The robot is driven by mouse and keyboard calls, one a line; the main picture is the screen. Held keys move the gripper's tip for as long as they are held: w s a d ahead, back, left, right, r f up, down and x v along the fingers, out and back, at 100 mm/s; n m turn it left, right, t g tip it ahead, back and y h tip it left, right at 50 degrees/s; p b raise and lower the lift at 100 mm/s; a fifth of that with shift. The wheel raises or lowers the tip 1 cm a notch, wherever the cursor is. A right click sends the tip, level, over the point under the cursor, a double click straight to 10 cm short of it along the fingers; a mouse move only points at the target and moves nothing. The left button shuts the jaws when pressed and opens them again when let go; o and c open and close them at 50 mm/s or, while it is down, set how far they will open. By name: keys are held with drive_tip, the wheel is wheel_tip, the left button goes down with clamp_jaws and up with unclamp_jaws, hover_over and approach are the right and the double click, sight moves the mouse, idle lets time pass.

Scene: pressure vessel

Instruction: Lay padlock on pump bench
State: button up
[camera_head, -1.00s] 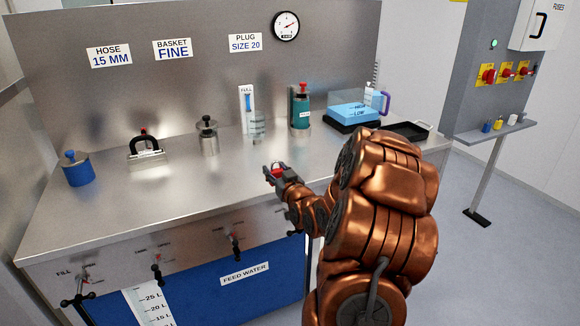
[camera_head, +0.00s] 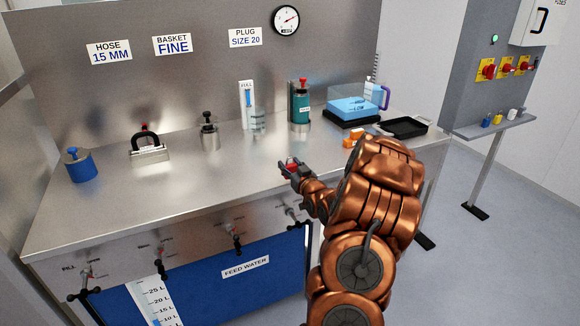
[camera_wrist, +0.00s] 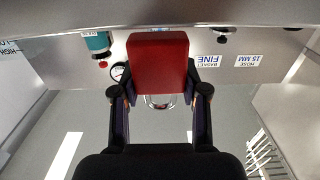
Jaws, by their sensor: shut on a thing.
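The padlock has a red body (camera_wrist: 157,62) and fills the space between the fingers of my gripper (camera_wrist: 158,105) in the wrist view. My gripper is shut on it; part of its metal shackle shows beyond the fingers. In the head view my gripper (camera_head: 291,170) holds the small red padlock (camera_head: 292,162) above the front part of the steel pump bench (camera_head: 215,186). Whether the padlock touches the bench is hard to tell, but it looks held above the top.
On the bench stand a blue canister (camera_head: 79,166), a black-handled block (camera_head: 149,148), a metal cylinder (camera_head: 209,134), a green bottle (camera_head: 300,105), a blue tub (camera_head: 352,108) and a black tray (camera_head: 403,127). An orange object (camera_head: 354,141) lies near my arm. The front left bench top is clear.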

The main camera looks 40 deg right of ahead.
drive_tip(key=shift+f, duration=0.35)
drive_tip(key=shift+f, duration=0.1)
drive_tip(key=o, duration=1.2)
drive_tip(key=b+v, duration=0.3)
drive_tip(key=v, duration=0.9)
